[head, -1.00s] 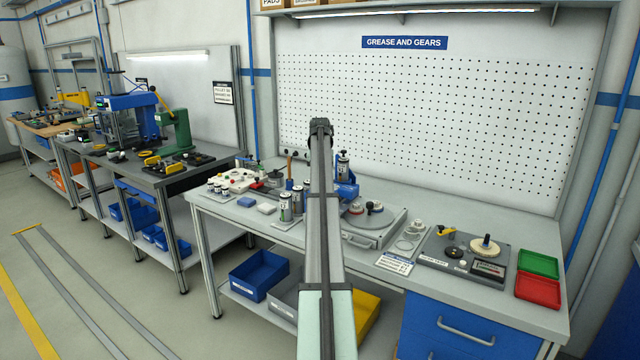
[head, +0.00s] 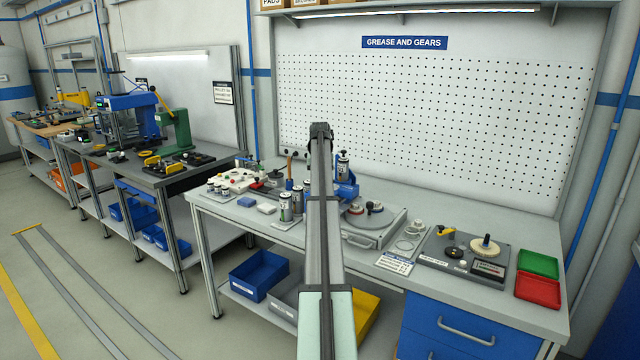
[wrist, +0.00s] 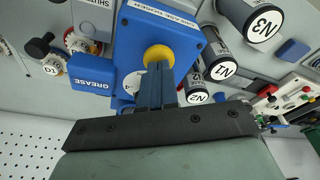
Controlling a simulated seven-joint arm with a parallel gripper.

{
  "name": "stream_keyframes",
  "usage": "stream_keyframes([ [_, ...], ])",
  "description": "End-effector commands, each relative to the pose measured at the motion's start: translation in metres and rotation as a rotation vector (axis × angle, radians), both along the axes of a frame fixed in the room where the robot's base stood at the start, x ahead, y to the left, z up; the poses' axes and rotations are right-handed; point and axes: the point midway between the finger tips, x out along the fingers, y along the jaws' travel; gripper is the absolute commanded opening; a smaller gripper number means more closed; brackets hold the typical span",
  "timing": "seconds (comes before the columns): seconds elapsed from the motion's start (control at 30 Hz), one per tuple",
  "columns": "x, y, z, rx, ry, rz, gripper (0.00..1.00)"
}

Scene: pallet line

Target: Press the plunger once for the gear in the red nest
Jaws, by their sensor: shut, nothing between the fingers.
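The blue grease dispenser (wrist: 187,35) carries a round yellow plunger (wrist: 158,56), seen from above in the wrist view. My gripper (wrist: 160,70) is shut and empty, and its fingertips overlap the plunger's near edge. I cannot tell whether they touch it or hover above. A pale gear (wrist: 80,42) with a dark knob beside it and another gear (wrist: 53,65) lie to the left of the dispenser. In the head view my arm hides most of the dispenser (head: 349,190) and the fingertips.
In the head view, a gauge plate (head: 450,262), a green tray (head: 539,263) and a red tray (head: 538,288) occupy the bench's right end.

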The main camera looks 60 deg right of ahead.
Motion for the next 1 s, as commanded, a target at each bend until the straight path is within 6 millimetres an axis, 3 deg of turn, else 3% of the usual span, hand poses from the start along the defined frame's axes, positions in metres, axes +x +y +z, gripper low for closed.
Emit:
stream_keyframes([
  [1.0, 0.000, 0.000, 0.056, 0.000, 0.000, 0.000, 0.00],
])
